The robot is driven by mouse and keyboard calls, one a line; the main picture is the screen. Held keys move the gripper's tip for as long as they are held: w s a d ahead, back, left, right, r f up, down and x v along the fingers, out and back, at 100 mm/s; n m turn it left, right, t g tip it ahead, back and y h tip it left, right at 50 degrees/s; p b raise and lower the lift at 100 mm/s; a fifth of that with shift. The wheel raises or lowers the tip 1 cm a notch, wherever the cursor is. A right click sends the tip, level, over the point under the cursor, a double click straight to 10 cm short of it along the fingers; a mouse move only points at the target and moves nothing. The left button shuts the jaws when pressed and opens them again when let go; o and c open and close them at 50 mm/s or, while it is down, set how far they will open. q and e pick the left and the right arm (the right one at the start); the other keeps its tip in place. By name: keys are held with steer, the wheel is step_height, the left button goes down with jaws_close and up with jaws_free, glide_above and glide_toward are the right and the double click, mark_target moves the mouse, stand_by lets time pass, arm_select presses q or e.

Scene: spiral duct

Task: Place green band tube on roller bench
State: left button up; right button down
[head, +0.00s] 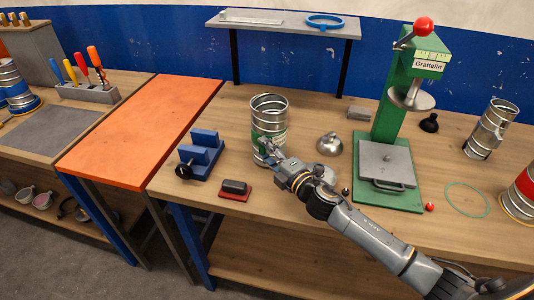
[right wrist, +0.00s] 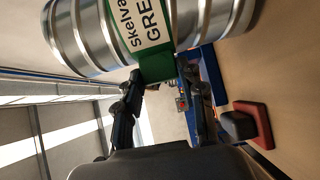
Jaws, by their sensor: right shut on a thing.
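The green band tube (head: 268,108) is a ribbed metal cylinder, upright above the wooden workbench near its middle. Its green band and white label (right wrist: 150,27) show in the right wrist view, where the tube (right wrist: 85,35) fills the top. My right gripper (head: 273,158) is at the tube's near lower side, shut on it; in the wrist view its fingers (right wrist: 158,85) meet the green band. I cannot tell whether the tube's base touches the bench. A blue two-block stand with a black knob (head: 201,150), possibly the roller bench, is left of the tube. My left gripper is out of view.
A red-based black block (head: 235,188) lies in front of the blue stand. A metal dome (head: 330,143) and green press (head: 410,70) stand right of the tube. A plain metal tube (head: 491,130) and red-banded tube (head: 522,195) are farther right. The orange tabletop (head: 140,130) is bare.

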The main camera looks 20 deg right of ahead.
steer(key=shift+f, duration=0.5)
steer(key=c, duration=0.8)
jaws_free()
steer(key=shift+s+d, duration=0.1)
steer(key=shift+s, duration=0.15)
steer(key=b+v, duration=0.2)
steer(key=v, duration=0.8)
steer(key=shift+s+b, duration=0.2)
steer(key=shift+b, duration=0.1)
steer(key=shift+s+d, duration=0.2)
steer(key=shift+s, duration=0.35)
